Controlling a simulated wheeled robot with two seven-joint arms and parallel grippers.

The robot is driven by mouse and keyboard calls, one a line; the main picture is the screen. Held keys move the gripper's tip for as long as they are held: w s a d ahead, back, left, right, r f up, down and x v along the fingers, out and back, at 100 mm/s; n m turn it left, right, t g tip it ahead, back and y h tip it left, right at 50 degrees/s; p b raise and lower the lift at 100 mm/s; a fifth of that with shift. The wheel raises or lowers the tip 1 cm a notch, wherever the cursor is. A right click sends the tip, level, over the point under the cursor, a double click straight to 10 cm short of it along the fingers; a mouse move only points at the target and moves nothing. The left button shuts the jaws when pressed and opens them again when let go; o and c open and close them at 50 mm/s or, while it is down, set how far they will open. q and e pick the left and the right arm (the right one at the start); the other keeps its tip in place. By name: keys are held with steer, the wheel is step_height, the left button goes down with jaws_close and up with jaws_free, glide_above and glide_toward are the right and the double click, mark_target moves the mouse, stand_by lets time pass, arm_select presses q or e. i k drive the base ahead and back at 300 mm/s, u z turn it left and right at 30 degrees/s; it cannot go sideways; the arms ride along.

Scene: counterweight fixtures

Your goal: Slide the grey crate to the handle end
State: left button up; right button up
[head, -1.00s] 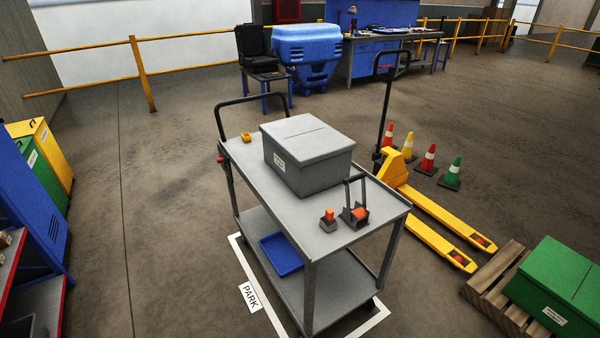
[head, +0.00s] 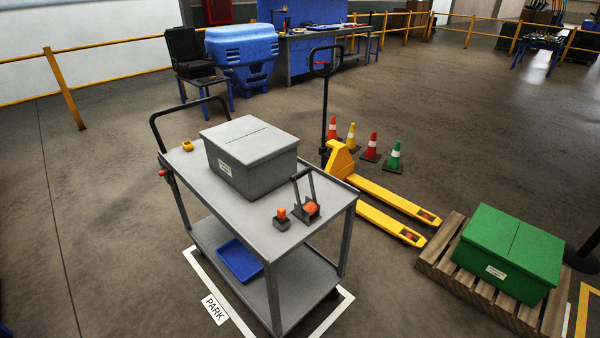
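The grey crate (head: 252,160), with a closed lid and a small white label, sits on the top deck of the grey cart (head: 262,235), around its middle. The cart's black push handle (head: 188,118) rises at the far left end of the deck. At the near right end stand a small grey piece with an orange top (head: 282,219) and a black-handled fixture with an orange part (head: 308,205). Neither of my grippers shows in the head view.
A blue tray (head: 240,261) lies on the lower shelf. The cart stands within white floor markings with a PARK sign (head: 215,309). A yellow pallet jack (head: 375,190), several cones and a green crate (head: 508,252) on a pallet (head: 430,262) stand right. Floor left is clear.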

mark_target(256, 158)
steer(key=z, duration=0.55)
steer(key=k, duration=0.65)
steer(key=z, duration=0.95)
steer(key=i, duration=0.75)
steer(key=u, duration=0.45)
steer(key=i, duration=0.75)
steer(key=u, duration=0.7)
